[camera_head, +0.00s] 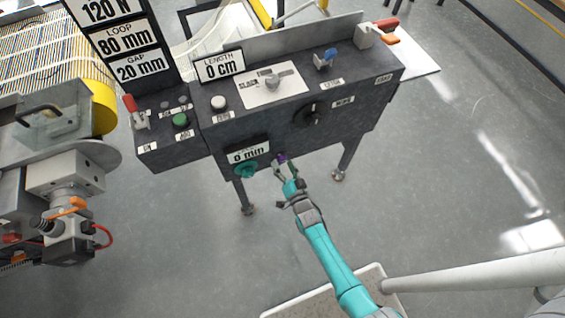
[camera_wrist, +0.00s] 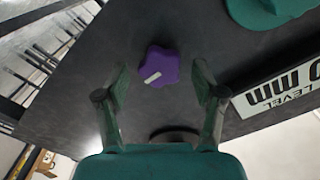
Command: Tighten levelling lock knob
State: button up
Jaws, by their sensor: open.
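The levelling lock knob is a purple star-shaped knob (camera_wrist: 159,66) with a pale mark, on the dark front face of the control console (camera_head: 330,135). In the head view the purple knob (camera_head: 282,158) shows just beyond my fingertips. My gripper (camera_wrist: 160,85) is open, with its two fingers on either side of the knob in the wrist view and a gap on each side. It also shows in the head view (camera_head: 283,170), in front of the console's lower front. Whether the fingertips reach the knob's depth is unclear.
A teal knob (camera_head: 245,170) sits left of the purple one, under the "0 mm" level display (camera_head: 249,151). A black rotary knob (camera_head: 310,116) is to the upper right. A roller machine (camera_head: 60,150) stands at left. Open floor (camera_head: 450,200) lies to the right.

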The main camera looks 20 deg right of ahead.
jog(key=s, duration=1)
jog(key=shift+s, duration=0.4)
jog(key=s+r+n+g, duration=0.1)
jog(key=s+r+n, duration=0.2)
jog(key=s+r, duration=0.8)
jog(key=s+r+n+g, duration=0.15)
jog(key=s+r, duration=0.55)
jog(key=s, duration=0.8)
jog(key=s+r+n, duration=0.3)
jog(key=s+r, duration=0.1)
jog(key=r, duration=0.6)
jog(key=shift+s+r+g, duration=0.25)
jog(key=shift+r+g, duration=0.05)
jog(key=shift+g, duration=0.05)
jog(key=shift+d, duration=0.1)
